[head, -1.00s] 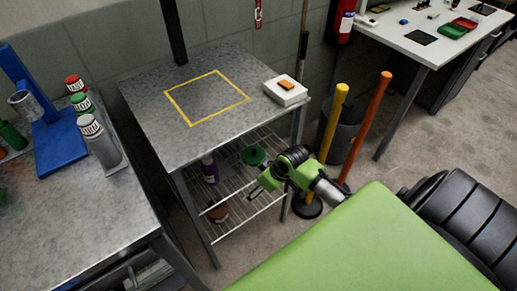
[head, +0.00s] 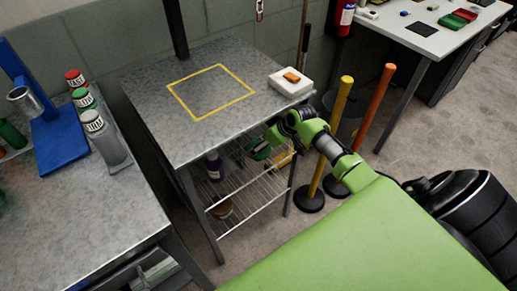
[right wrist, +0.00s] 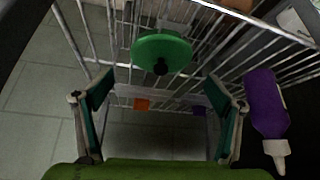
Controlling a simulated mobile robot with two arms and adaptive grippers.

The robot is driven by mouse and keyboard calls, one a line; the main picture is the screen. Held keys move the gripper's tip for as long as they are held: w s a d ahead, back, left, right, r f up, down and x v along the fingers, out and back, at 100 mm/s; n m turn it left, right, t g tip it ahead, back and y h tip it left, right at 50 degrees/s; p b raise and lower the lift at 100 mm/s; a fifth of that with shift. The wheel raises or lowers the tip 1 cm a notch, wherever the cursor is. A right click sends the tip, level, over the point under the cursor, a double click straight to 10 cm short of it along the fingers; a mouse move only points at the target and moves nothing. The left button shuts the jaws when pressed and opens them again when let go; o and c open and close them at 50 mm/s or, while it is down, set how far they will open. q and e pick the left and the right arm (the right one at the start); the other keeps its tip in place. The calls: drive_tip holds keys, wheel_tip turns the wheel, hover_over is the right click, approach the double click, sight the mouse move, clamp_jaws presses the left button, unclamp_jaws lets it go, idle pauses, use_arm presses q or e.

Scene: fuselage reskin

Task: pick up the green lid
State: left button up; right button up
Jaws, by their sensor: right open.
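The green lid (right wrist: 162,51) is a round disc with a dark knob, on the wire rack under the metal table. In the right wrist view it lies ahead of my right gripper (right wrist: 157,84), whose two fingers are spread wide with nothing between them. The lid is beyond the fingertips and not touched. In the head view my right arm reaches in below the tabletop's right edge; its gripper is partly hidden there, and I cannot clearly separate it from the lid. My left gripper is not in view.
A brown item (head: 221,210) is on the lower shelf. The tabletop (head: 150,105) overhangs the rack. Yellow (head: 334,130) and orange (head: 375,105) posts stand right.

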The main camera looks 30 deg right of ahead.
drive_tip(key=shift+x, duration=1.6)
drive_tip(key=shift+a, duration=0.1)
clamp_jaws()
